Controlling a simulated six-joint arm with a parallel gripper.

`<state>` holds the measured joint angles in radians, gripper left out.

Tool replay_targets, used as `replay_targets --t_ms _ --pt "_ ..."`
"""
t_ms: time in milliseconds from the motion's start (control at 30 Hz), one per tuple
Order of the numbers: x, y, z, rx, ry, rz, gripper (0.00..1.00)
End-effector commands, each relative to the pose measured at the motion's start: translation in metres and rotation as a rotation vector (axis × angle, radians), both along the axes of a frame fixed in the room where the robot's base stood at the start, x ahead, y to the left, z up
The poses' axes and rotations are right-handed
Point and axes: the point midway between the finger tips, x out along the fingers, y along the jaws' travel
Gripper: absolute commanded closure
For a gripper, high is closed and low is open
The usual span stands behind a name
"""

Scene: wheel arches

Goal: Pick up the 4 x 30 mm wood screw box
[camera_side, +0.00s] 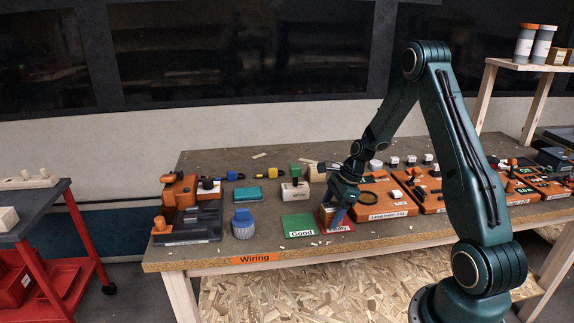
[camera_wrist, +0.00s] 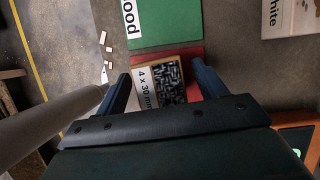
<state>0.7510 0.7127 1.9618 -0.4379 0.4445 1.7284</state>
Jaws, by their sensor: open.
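The 4 x 30 mm wood screw box (camera_wrist: 149,87) is a small open box with a white label and grey screws inside. It sits on a red mat (camera_wrist: 193,55) in the wrist view. In the side view the box (camera_side: 326,213) is partly hidden by my gripper (camera_side: 338,213). My gripper (camera_wrist: 163,88) is open, with its blue fingers on either side of the box. I cannot tell whether the fingers touch it.
A green mat marked "Good" (camera_side: 299,226) lies left of the red mat. A blue-topped round container (camera_side: 243,224) stands further left. Orange trays (camera_side: 385,204) crowd the right side. Small pale pieces (camera_wrist: 104,50) lie loose on the table.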

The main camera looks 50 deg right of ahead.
Motion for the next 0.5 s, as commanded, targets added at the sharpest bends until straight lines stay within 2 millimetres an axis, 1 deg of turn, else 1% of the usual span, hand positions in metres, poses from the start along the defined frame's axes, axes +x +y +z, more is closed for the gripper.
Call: replay_targets --t_ms 33,167,500 --pt "0.0014 0.002 -0.0053 0.0 0.0 0.001 0.29" --pt "0.0033 0.0035 -0.0113 -0.001 0.0 0.001 0.29" --pt "0.0036 0.0035 -0.012 -0.002 -0.001 -0.001 0.29"
